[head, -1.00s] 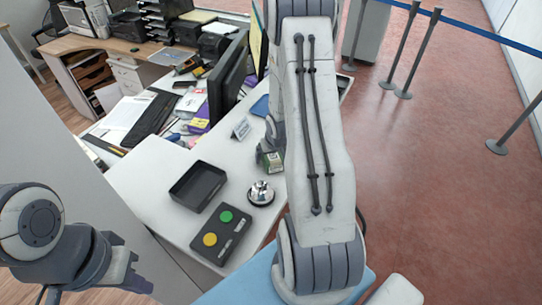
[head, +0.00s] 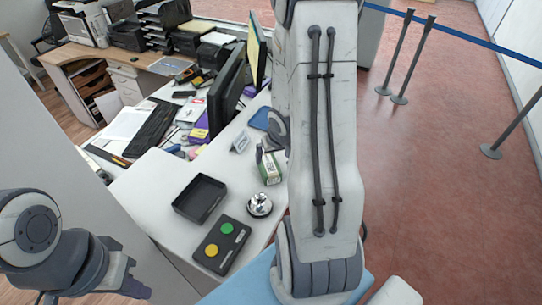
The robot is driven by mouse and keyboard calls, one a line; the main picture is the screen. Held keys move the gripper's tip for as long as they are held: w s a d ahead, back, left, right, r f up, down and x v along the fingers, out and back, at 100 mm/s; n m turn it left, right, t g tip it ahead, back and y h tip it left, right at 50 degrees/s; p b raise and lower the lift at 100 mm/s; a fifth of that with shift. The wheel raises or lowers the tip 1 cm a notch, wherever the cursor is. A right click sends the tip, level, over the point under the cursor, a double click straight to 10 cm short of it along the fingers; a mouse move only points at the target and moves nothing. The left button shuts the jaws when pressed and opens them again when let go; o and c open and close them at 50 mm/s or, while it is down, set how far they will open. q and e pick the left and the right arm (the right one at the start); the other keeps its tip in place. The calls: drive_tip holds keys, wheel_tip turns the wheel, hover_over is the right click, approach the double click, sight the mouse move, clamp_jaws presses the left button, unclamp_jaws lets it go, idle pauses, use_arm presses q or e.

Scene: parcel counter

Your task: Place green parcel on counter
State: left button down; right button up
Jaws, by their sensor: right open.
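A small green and white parcel (head: 270,169) sits on the white counter (head: 150,183), beyond the bell and close to the left edge of my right arm. My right gripper (head: 264,151) is open at the parcel's upper end, mostly hidden behind my arm. I cannot tell whether its fingers touch the parcel. My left gripper (head: 136,268) is at the lower left, in front of the counter and away from the parcel. I cannot tell whether its jaws are open or shut.
A black tray (head: 200,198), a silver bell (head: 259,204) and a box with green and yellow buttons (head: 221,244) stand on the near counter. A small sign (head: 240,142) and a monitor (head: 226,92) stand farther back. My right arm hides the counter's right part.

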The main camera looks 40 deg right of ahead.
drive_tip(key=shift+s+r, duration=0.1)
drive_tip(key=shift+r, duration=0.2)
drive_tip(key=shift+a, duration=0.1)
drive_tip(key=a+r+n+g, duration=0.15)
drive_tip(key=a+r, duration=0.25)
drive_tip(key=a, duration=0.4)
drive_tip(key=a+r+n+t, duration=0.1)
drive_tip(key=a+r+n, duration=0.2)
drive_tip(key=a, duration=0.6)
drive_tip(key=s+a+r+n+g+y, duration=0.1)
drive_tip(key=s+a+r+n+g, duration=0.1)
drive_tip(key=s+a, duration=0.5)
drive_tip(key=s+a+r+n+g+y, duration=0.1)
drive_tip(key=s+a+r+n, duration=0.3)
drive_tip(key=s+a, duration=0.4)
drive_tip(key=shift+s+a+r+n+g+y, duration=0.35)
drive_tip(key=shift+s+n, duration=0.3)
drive_tip(key=shift+s, duration=0.4)
drive_tip(key=shift+d+f, duration=0.1)
drive_tip(key=shift+f, duration=0.05)
